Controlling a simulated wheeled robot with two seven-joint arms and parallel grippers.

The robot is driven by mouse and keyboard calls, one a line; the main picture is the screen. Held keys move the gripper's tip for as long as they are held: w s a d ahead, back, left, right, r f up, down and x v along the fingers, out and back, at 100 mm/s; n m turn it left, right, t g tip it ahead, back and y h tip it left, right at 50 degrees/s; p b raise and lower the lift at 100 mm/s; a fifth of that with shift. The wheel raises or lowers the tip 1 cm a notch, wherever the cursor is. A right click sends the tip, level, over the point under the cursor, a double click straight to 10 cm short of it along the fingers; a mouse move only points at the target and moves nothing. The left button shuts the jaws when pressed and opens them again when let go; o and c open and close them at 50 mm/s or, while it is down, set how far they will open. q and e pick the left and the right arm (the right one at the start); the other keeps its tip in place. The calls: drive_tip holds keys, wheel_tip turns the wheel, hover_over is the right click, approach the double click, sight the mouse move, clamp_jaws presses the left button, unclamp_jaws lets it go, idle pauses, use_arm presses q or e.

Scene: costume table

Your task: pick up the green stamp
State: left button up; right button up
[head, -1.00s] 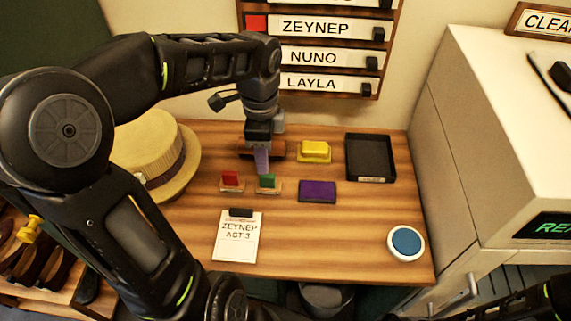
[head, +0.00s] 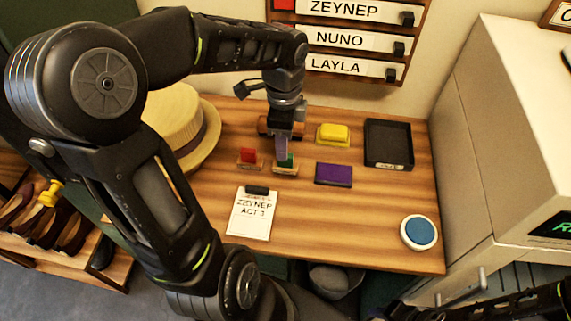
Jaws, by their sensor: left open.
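The green stamp (head: 289,166) stands on the wooden table (head: 330,220), with its green handle up on a pale base. My left gripper (head: 282,148) points down right over it, and its fingers hide part of the green handle. The left gripper is open; I cannot tell whether the fingers are around the handle or just above it. My right gripper is not in view; part of my right arm shows at the bottom right.
A red stamp (head: 249,158) stands close to the left. A purple pad (head: 333,174), a yellow block (head: 333,134) and a black tray (head: 388,146) lie to the right. A clipboard (head: 251,214) lies in front, a straw hat (head: 186,125) left, a blue round pad (head: 419,232) front right.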

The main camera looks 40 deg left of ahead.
sight(285, 163)
use_arm(q)
drive_tip(key=f, duration=0.5)
drive_tip(key=shift+d+f+p, duration=0.1)
drive_tip(key=shift+d+p, duration=0.1)
drive_tip(key=shift+p, duration=0.2)
drive_tip(key=shift+c, duration=0.5)
clamp_jaws()
